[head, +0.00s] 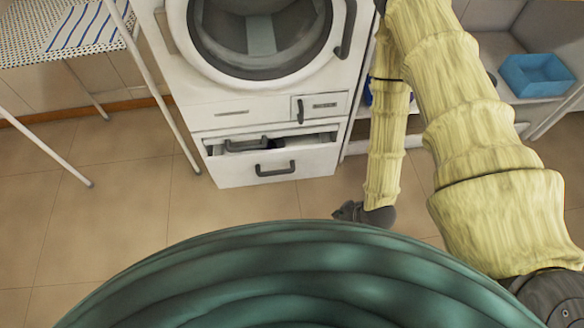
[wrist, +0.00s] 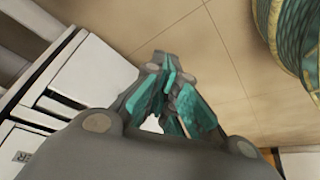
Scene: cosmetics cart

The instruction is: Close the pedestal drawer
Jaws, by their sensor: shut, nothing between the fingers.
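The pedestal drawer (head: 275,169) is at the bottom of the white washing machine unit in the head view. It stands partly open, pulled out toward me, with a dark handle on its front and dark items showing inside. My gripper (head: 348,211) is low over the floor, to the right of the drawer and in front of it, apart from it. In the wrist view my gripper (wrist: 172,75) is shut and empty, with teal finger pads. White drawer fronts (wrist: 50,95) show at the left of the wrist view; which one is the pedestal drawer I cannot tell.
The washing machine door (head: 262,35) is above the drawer. A drying rack (head: 150,75) with striped cloth stands at the left. A shelf with a blue bin (head: 537,75) is at the right. The tiled floor (head: 110,230) in front is clear.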

